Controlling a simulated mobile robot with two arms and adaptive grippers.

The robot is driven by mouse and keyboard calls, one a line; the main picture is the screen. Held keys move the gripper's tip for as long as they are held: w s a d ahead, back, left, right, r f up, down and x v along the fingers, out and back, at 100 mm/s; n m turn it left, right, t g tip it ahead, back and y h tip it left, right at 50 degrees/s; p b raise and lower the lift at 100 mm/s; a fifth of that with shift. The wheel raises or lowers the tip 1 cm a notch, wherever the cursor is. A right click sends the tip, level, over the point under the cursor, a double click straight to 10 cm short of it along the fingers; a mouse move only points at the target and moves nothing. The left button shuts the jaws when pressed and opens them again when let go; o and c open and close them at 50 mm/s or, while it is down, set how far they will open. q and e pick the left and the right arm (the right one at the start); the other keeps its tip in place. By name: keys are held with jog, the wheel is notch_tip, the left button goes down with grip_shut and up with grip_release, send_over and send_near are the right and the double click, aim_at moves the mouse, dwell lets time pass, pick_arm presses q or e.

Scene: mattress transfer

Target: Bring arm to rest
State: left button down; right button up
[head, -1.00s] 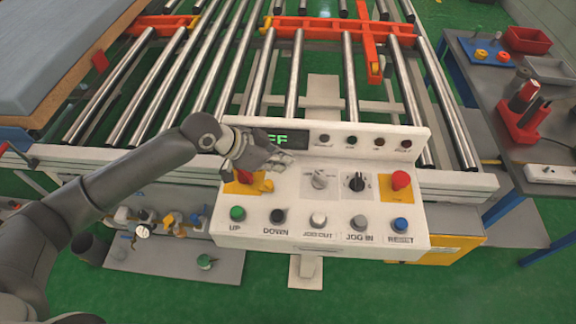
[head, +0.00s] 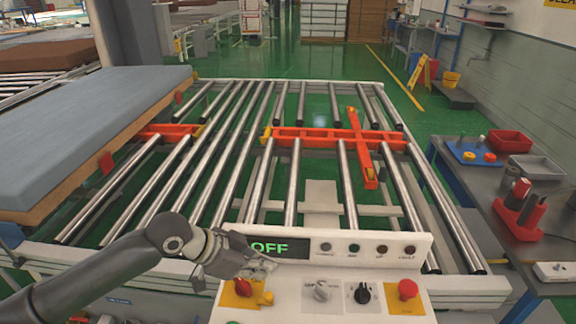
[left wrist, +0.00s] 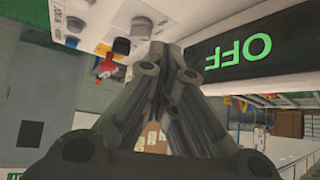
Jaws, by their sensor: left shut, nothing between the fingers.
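My left gripper (head: 262,266) reaches in from the left and hangs over the left part of the white control panel (head: 285,299). It is shut and empty, just below the display (head: 282,248), which reads OFF in green. In the left wrist view the shut fingers (left wrist: 168,50) point at the panel, with the OFF display (left wrist: 245,52) close beside them. A red switch on a yellow plate (head: 241,292) lies just below the gripper; I cannot tell whether they touch. A grey knob (head: 321,290), a black knob (head: 362,293) and a red button (head: 408,289) are to the right.
A roller conveyor (head: 297,180) with orange bars (head: 330,139) lies behind the panel. A grey mattress (head: 80,130) on a wooden base is at the left. A side table (head: 480,200) with red and grey trays stands at the right. Open green floor is beyond.

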pick_arm(q)
jog(key=s+d+f, duration=0.1)
jog(key=s, duration=0.1)
jog(key=s+d+f, duration=0.1)
jog(key=s+f, duration=0.1)
jog(key=s+d+f, duration=0.1)
jog(key=d, duration=0.1)
jog(key=shift+s+f, duration=0.4)
jog(key=s+f, duration=0.1)
jog(key=s+n, duration=0.1)
jog(key=s+f+n+y, duration=0.1)
jog(key=shift+s+a+f+t, duration=0.25)
jog(key=shift+s+f+t, duration=0.1)
jog(key=shift+s+t, duration=0.05)
jog(key=s+a+f+n+g+y, duration=0.1)
jog(key=s+a+f+n+y, duration=0.25)
jog(key=s+a, duration=0.35)
jog(key=s+a+f+n+y, duration=0.3)
jog(key=s+a+n, duration=0.2)
jog(key=s+a, duration=0.2)
notch_tip(320, 180, down, 30)
jog(key=s+g+b, duration=0.2)
jog(key=s+b, duration=0.1)
jog(key=s+a+f+b, duration=0.2)
jog(key=s+a+f, duration=0.1)
jog(key=s+f, duration=1.2)
notch_tip(320, 180, down, 3)
jog(key=shift+s+r+g, duration=0.15)
jog(key=shift+s+g, duration=0.25)
